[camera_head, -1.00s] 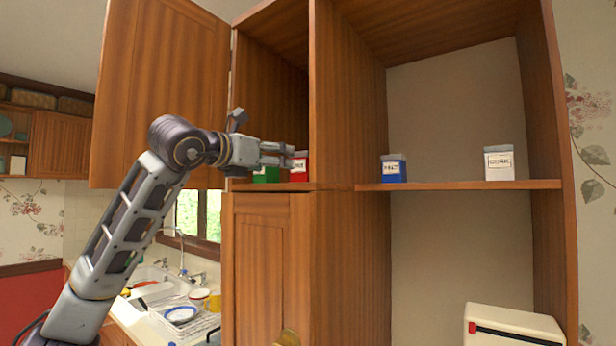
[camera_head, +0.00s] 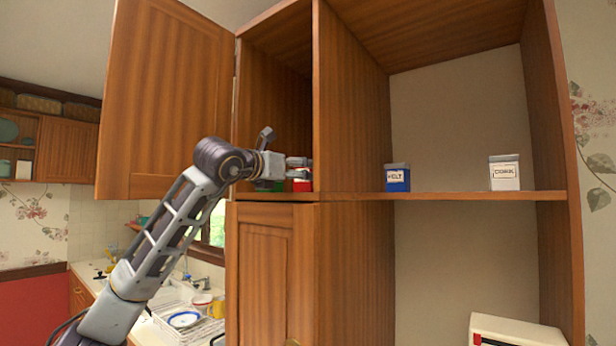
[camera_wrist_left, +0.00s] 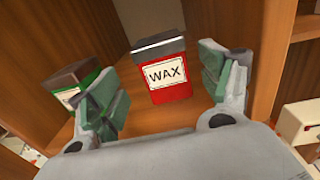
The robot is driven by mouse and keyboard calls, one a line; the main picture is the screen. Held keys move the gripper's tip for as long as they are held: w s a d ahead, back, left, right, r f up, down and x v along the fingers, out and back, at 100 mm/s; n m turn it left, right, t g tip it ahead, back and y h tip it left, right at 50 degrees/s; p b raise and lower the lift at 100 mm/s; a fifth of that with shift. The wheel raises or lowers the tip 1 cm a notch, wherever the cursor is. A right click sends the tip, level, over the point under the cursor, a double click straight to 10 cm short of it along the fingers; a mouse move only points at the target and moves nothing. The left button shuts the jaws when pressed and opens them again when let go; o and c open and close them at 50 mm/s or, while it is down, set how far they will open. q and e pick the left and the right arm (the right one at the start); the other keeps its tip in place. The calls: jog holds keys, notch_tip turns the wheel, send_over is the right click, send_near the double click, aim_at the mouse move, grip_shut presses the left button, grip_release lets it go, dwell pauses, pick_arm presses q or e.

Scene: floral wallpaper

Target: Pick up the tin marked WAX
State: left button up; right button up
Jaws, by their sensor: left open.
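The red tin marked WAX (camera_wrist_left: 168,88) stands upright on the cupboard shelf, with a grey lid and a white label. In the left wrist view it lies between and just beyond the open fingers of my left gripper (camera_wrist_left: 165,95); I see no finger pressing on it. In the head view, the red tin (camera_head: 302,186) is partly hidden behind the left gripper (camera_head: 299,168), which reaches into the left compartment. A green tin (camera_wrist_left: 75,88) stands to the left of the red one, partly behind the left finger. My right gripper is not in view.
A blue tin marked VELT or similar (camera_head: 397,179) and a white tin marked CORK (camera_head: 504,174) stand on the right shelf (camera_head: 450,196), past the upright divider (camera_head: 345,110). The cupboard door (camera_head: 165,100) hangs open at left. A dish rack (camera_head: 190,325) is below.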

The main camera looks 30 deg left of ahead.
pick_arm(q)
jog(key=shift+w, duration=0.75)
jog(key=shift+w+d+r+p, duration=0.1)
jog(key=shift+w+p, duration=0.35)
jog(key=shift+w, duration=0.35)
jog(key=w+p, duration=0.1)
jog(key=w, duration=0.1)
jog(key=shift+w+d, duration=0.15)
jog(key=shift+w, duration=0.6)
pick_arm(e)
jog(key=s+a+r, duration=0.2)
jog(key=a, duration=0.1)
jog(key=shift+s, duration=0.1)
